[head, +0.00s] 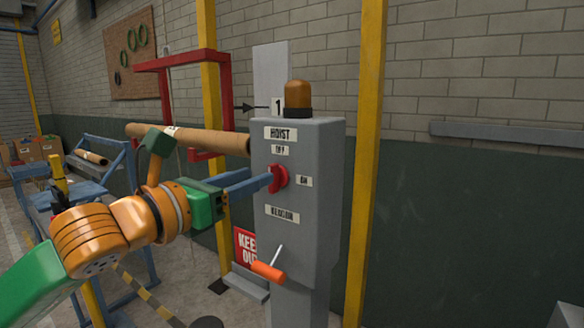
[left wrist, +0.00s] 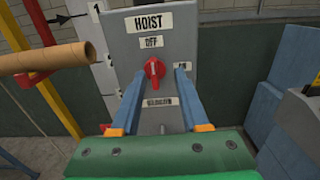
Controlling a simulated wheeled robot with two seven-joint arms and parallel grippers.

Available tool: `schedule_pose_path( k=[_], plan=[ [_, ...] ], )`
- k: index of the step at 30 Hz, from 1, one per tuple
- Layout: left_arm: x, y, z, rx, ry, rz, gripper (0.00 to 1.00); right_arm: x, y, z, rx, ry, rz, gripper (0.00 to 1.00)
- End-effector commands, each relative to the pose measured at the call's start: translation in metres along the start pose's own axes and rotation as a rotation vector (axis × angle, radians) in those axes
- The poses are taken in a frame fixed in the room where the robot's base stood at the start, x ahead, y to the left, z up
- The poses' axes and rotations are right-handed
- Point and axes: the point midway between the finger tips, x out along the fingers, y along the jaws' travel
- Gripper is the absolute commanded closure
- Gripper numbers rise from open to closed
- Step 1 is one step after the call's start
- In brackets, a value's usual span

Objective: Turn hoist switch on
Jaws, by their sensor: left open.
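The hoist switch is a red rotary knob (head: 279,178) on the front of a grey control box (head: 318,190). It also shows in the left wrist view (left wrist: 154,72), where its grip stands about upright, towards the OFF label (left wrist: 152,42) above it. The ON label (head: 304,181) is to the knob's right. My left gripper (head: 268,181) is open, its blue fingers reaching to the box face. In the left wrist view the fingers lie on either side of the knob, with a gap visible on the right. Contact cannot be told. My right gripper is not in view.
An amber lamp (head: 298,96) tops the box, and an orange-handled lever (head: 268,271) sits low on it. A brown cardboard tube (head: 195,139) lies behind my left arm, near a red frame (head: 223,105). A yellow post (head: 367,150) stands right of the box.

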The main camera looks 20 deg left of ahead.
Motion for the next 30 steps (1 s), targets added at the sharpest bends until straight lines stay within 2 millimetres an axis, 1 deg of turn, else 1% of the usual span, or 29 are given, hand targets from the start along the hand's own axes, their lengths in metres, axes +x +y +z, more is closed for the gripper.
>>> schedule_pose_path(
  k=[1,3,7,11,17,18,20,21,22,30],
  plan=[
    [0.011,-0.001,0.006,-0.001,0.005,-0.003,0.55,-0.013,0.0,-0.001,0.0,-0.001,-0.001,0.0],
    [0.026,-0.001,0.007,-0.003,0.006,-0.004,0.55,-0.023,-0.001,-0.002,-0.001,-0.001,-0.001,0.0],
    [0.048,-0.001,0.005,-0.003,0.004,-0.003,0.55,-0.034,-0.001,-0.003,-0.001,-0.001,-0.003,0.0],
    [0.057,-0.001,0.002,-0.002,0.003,-0.002,0.55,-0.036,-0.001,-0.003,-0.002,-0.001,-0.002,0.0],
    [0.058,-0.001,-0.001,-0.002,0.002,-0.003,0.55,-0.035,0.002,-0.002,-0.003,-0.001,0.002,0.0],
    [0.058,-0.001,-0.001,-0.002,0.002,-0.003,0.66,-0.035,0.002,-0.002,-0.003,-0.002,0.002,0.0],
    [0.058,-0.001,-0.001,-0.002,0.002,-0.003,0.82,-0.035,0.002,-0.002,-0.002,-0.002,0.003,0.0],
    [0.058,-0.001,-0.001,-0.002,0.002,-0.003,0.93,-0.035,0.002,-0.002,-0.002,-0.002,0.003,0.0],
    [0.058,-0.001,-0.001,-0.002,0.002,-0.003,1.0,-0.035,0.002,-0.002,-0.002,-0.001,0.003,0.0],
    [0.057,-0.001,-0.001,0.002,0.002,-0.002,1.0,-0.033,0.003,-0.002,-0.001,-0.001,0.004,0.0]
  ],
)
